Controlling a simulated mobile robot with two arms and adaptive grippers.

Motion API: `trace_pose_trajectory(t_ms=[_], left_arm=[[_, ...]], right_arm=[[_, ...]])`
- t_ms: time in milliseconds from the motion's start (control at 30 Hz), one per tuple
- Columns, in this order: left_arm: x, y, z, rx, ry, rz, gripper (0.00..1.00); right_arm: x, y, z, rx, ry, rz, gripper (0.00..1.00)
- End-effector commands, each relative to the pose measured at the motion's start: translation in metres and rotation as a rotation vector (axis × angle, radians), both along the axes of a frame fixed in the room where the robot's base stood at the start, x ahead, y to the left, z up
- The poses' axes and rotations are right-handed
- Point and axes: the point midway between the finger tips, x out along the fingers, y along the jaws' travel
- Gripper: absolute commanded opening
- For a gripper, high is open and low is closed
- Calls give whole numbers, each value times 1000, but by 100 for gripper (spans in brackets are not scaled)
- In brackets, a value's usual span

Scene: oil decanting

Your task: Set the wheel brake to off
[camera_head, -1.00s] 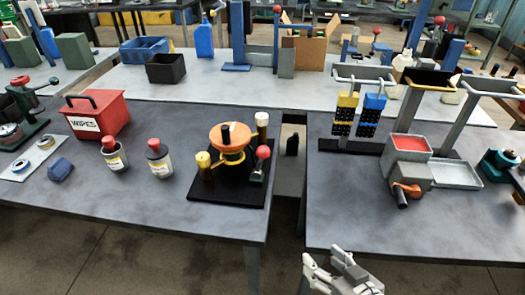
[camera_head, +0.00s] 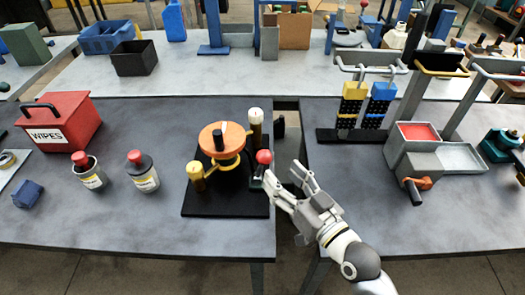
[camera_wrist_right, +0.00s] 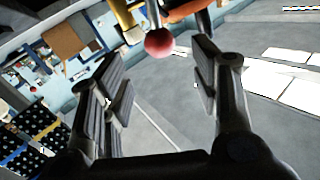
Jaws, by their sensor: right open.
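The orange wheel (camera_head: 222,138) stands on a black base plate (camera_head: 210,204) on the left table, with a yellow-topped post (camera_head: 196,176) in front and a cream-topped post (camera_head: 256,124) behind. The brake lever with a red ball knob (camera_head: 263,157) stands at the plate's right side. My right gripper (camera_head: 284,182) is open and empty, just right of the red knob. In the right wrist view the red knob (camera_wrist_right: 159,42) shows beyond and between the open fingers (camera_wrist_right: 160,85), with part of the orange wheel (camera_wrist_right: 185,10) at the top. My left gripper is not in view.
Two bottles with red caps (camera_head: 145,178) and a red wipes box (camera_head: 62,122) stand to the left. On the right table are a rack with yellow and blue blocks (camera_head: 352,104) and a grey box with an orange crank (camera_head: 418,184). A gap separates the tables.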

Motion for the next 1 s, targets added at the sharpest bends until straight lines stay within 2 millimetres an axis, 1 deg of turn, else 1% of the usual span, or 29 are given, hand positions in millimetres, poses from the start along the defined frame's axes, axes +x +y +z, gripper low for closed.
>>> trace_pose_trajectory(t_ms=[33, 100, 200, 300, 400, 500, 567, 667, 833, 867, 1000], left_arm=[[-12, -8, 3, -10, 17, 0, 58], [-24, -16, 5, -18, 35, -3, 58], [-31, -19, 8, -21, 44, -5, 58], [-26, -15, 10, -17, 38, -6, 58], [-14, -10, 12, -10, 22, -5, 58], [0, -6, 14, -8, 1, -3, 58], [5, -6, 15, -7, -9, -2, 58], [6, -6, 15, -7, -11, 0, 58], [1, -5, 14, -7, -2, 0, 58], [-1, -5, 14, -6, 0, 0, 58], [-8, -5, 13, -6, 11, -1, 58]], right_arm=[[10, 6, 4, 4, -2, -2, 56], [22, 14, 4, 4, -2, -2, 56], [37, 24, 3, 4, -1, -2, 56], [49, 33, 3, 2, -1, 0, 56], [59, 39, 2, 1, 0, -1, 56], [64, 42, 1, 0, -1, -1, 56], [66, 44, 1, 0, 0, -1, 56], [67, 44, 0, -1, 0, -1, 56], [67, 44, 0, 0, 0, -1, 56], [67, 44, 0, 0, 0, -1, 55], [67, 44, 0, 0, 0, -1, 36]])
